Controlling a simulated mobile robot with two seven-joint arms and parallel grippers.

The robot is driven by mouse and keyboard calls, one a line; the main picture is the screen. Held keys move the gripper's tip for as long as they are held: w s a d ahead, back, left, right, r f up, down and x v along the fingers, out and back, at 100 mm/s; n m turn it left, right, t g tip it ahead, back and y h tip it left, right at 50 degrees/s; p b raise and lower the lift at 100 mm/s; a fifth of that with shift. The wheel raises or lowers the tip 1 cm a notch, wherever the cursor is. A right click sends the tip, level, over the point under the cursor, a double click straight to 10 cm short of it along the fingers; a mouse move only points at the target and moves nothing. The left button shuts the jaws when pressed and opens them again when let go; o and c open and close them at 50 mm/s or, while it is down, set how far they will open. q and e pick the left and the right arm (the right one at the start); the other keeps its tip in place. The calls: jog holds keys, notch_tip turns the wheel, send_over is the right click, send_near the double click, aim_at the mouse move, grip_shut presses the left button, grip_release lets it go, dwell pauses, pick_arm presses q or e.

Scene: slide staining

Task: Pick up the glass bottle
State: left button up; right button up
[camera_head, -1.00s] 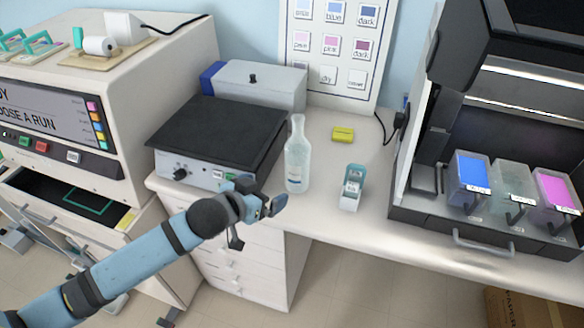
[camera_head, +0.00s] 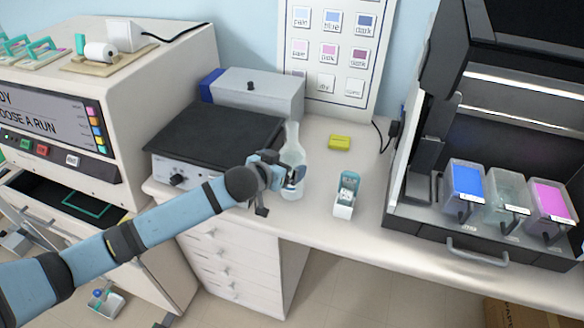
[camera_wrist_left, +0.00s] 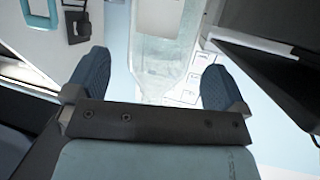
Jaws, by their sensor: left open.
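The glass bottle (camera_head: 292,150) stands upright on the white bench, in front of the right side of the black-topped box. It is pale and see-through with a narrow neck. My left gripper (camera_head: 293,174) is at the bottle's lower body and hides part of it in the head view. In the left wrist view the bottle (camera_wrist_left: 165,55) lies between the two open fingers of the gripper (camera_wrist_left: 157,82), with a gap on each side. I cannot tell whether a finger touches it. My right gripper is not in view.
A small teal and white holder (camera_head: 345,195) stands right of the bottle, and a yellow block (camera_head: 339,142) lies behind. The black-topped box (camera_head: 215,130) is close on the left. A dark station with coloured containers (camera_head: 466,183) is at the right.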

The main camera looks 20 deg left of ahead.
pick_arm(q)
jog(key=x, duration=0.4)
jog(key=shift+w+r, duration=0.1)
jog(key=shift+w, duration=0.05)
jog(key=shift+r, duration=0.15)
jog(key=c, duration=1.4)
